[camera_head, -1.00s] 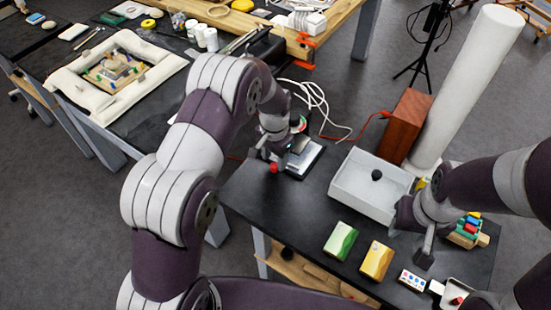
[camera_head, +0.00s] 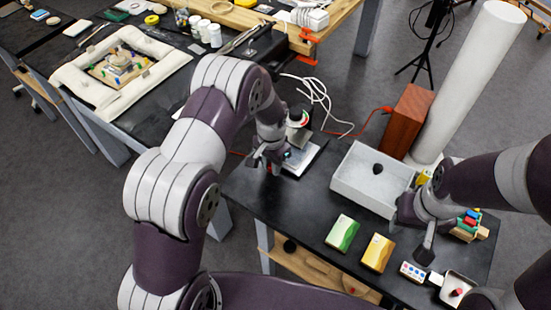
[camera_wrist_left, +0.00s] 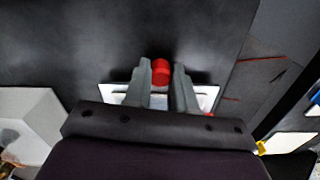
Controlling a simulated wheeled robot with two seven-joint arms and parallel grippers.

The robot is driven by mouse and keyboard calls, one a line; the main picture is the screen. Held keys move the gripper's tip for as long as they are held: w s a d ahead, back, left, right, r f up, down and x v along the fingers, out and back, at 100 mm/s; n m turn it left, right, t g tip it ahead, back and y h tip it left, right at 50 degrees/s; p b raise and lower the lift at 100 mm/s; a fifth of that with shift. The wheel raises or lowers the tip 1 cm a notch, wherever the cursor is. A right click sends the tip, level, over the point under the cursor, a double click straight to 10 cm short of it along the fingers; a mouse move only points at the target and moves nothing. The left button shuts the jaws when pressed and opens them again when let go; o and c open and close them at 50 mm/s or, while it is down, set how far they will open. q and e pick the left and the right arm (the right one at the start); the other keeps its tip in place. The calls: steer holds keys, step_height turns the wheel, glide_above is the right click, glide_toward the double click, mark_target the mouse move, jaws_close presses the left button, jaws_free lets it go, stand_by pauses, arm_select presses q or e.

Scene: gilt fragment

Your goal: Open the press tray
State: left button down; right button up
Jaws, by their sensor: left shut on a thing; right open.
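The press (camera_head: 298,150) stands at the back left of the black table, with a pale metal plate at its base. A red knob (camera_wrist_left: 161,72) is at the front of the press tray (camera_wrist_left: 118,98), whose pale surface shows on both sides of my fingers in the left wrist view. My left gripper (camera_head: 268,166) is shut on the red knob, which sits between the fingertips (camera_wrist_left: 161,78). In the head view my gripper mostly hides the knob. How far out the tray stands is hard to tell. My right gripper (camera_head: 424,254) is open and empty over the table's right side.
A white box (camera_head: 350,184) with a dark knob-like thing stands right of the press. Green (camera_head: 341,233) and yellow (camera_head: 377,252) packets lie at the front. A brown wooden block (camera_head: 407,120) and white column (camera_head: 468,85) stand behind. Cables (camera_head: 322,105) lie behind the press.

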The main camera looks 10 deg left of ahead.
arm_select(q)
steer(key=s, duration=0.2)
steer(key=s+a, duration=0.1)
steer(key=s+a+p, duration=0.1)
steer(key=s, duration=0.1)
steer(key=shift+s+a+r, duration=0.1)
steer(key=shift+s+r, duration=0.2)
steer(key=shift+s, duration=0.05)
steer(key=shift+w+f, duration=0.2)
steer(key=shift+s, duration=0.15)
steer(key=c, duration=0.9)
jaws_free()
steer(key=shift+s+r, duration=0.1)
steer(key=shift+s, duration=0.05)
arm_select(e)
steer(key=shift+s+a+r, duration=0.25)
steer(key=shift+s+r, duration=0.25)
steer(key=shift+r, duration=0.25)
arm_select(q)
step_height(320, 180, up, 12)
steer(key=shift+r+b, duration=0.25)
steer(key=shift+b, duration=0.65)
arm_select(e)
steer(key=shift+f, duration=0.9)
